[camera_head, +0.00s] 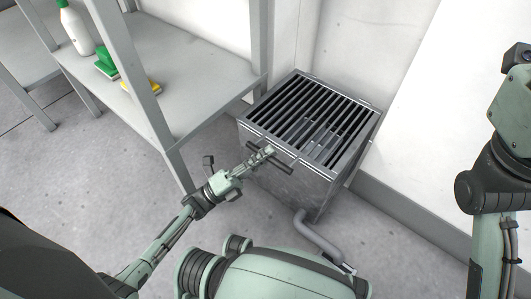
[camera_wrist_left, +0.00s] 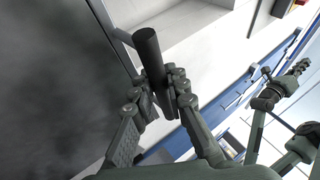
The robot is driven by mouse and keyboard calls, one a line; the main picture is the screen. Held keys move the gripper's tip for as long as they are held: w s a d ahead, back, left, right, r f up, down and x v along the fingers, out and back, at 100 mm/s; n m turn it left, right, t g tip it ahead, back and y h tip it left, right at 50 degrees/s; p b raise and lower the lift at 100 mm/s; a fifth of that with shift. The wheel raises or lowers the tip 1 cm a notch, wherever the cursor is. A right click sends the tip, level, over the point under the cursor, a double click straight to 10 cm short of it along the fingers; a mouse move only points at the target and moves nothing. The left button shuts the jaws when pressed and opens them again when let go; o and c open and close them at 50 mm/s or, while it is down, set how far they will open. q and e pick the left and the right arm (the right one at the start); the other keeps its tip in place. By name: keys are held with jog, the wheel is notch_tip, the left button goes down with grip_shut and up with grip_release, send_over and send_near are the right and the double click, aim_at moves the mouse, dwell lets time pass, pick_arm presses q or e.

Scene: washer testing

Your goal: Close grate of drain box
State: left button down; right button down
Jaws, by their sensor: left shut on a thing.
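The drain box (camera_head: 290,190) is a grey metal box standing on the floor in the head view. Its slatted grate (camera_head: 311,117) lies across the top; I cannot tell whether it is fully flush with the rim. A dark bar handle (camera_head: 283,163) shows at the box's near upper edge. My left gripper (camera_head: 264,155) is at this handle, and in the left wrist view my left gripper (camera_wrist_left: 164,88) is shut on the dark round handle (camera_wrist_left: 148,50). My right arm is at the right of the head view; its fingers do not show clearly.
A grey shelf (camera_head: 195,90) stands left of the box, holding a spray bottle (camera_head: 75,28) and green and yellow sponges (camera_head: 106,63). A grey pipe (camera_head: 318,236) runs from the box's lower front. White walls close in behind and right. Floor (camera_head: 110,170) is free at left.

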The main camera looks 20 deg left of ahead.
pick_arm(q)
jog(key=shift+s+f, duration=0.15)
jog(key=shift+f, duration=0.45)
jog(key=c, duration=1.5)
grip_release()
jog(key=shift+r, duration=0.1)
jog(key=v, duration=0.7)
jog(key=shift+s+a, duration=0.15)
